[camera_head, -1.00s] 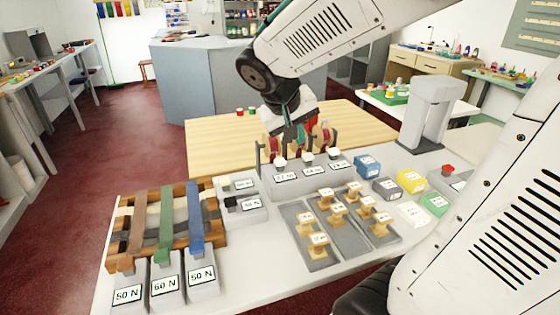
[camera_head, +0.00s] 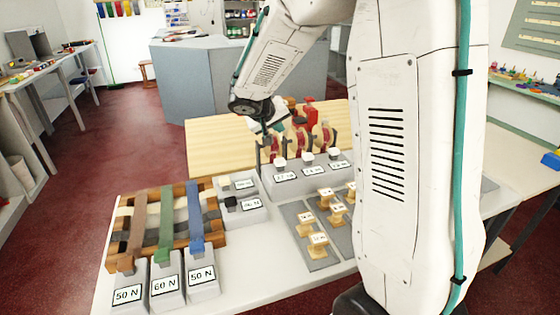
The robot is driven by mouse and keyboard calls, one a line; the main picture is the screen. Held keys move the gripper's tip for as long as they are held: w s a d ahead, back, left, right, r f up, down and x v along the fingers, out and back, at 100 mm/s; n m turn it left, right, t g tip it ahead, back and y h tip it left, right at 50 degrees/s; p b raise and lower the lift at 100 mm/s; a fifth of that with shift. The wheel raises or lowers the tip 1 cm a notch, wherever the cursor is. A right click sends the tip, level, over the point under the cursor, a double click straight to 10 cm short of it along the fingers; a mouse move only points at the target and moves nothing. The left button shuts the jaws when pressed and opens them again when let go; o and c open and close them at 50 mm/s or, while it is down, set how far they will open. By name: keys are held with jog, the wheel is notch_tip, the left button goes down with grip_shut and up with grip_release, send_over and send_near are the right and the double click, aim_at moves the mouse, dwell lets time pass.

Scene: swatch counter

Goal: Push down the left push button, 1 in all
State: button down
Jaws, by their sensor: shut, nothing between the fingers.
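A grey block (camera_head: 306,181) with three labelled white-topped pieces in a row stands at the back middle of the counter. Its left white top (camera_head: 280,161) looks raised; whether it is the left push button I cannot tell for sure. A lower grey box to its left has a dark cap (camera_head: 230,204) and a lighter cap behind it. My gripper (camera_head: 268,129) is small and partly hidden, shut and empty. It hangs behind and above the left end of the three-piece block; I see no contact with a white top.
Brown, green and blue straps (camera_head: 166,225) on a wooden rack (camera_head: 125,205) fill the counter's left side. Wooden knobs on grey plates (camera_head: 320,256) stand in front. Red curved pieces (camera_head: 302,140) rise behind the white tops. My arm hides the counter's right part.

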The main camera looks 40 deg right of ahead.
send_near(282, 159)
jog(key=shift+w+d+f, duration=0.4)
jog(key=shift+d+f, duration=0.05)
jog(key=shift+d, duration=0.3)
jog(key=shift+w+d+f, duration=0.4)
jog(key=shift+d+f, duration=0.1)
jog(key=shift+d, duration=0.25)
jog(key=shift+w+d+f, duration=0.4)
jog(key=shift+d+f, duration=0.05)
jog(key=shift+d, duration=0.3)
jog(key=shift+f, duration=0.4)
jog(key=shift+f, duration=0.8)
dwell(0.9)
jog(key=shift+r, duration=1.25)
jog(key=shift+r, duration=2.5)
